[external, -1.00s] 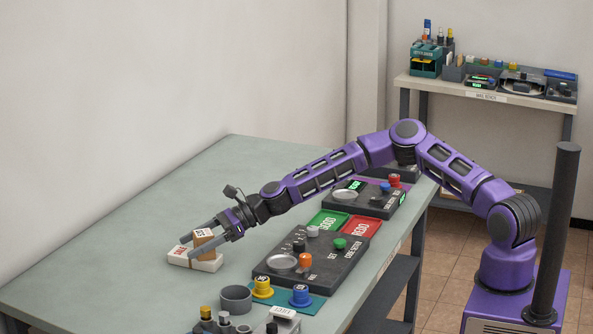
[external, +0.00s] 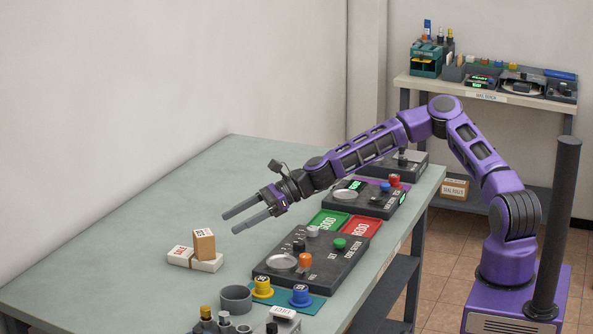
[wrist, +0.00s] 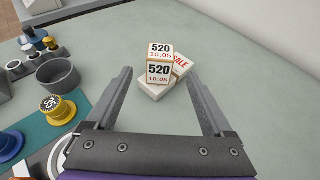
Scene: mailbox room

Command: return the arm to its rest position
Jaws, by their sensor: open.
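My gripper (external: 246,219) is open and empty, held in the air above the table, up and to the right of a small brown box (external: 204,244). The box stands on a flat white package (external: 180,257) on the table. In the wrist view, the brown box (wrist: 159,69) with its "520 10:05" labels and the white package (wrist: 152,90) lie beyond my open fingers (wrist: 158,88), apart from them. My arm reaches out over the table from its base at the right.
A dark panel (external: 345,262) with knobs and a dish sits below the arm, beside green (external: 327,222) and red (external: 360,228) trays. A grey cup (external: 236,299) and yellow and blue knobs stand at the front.

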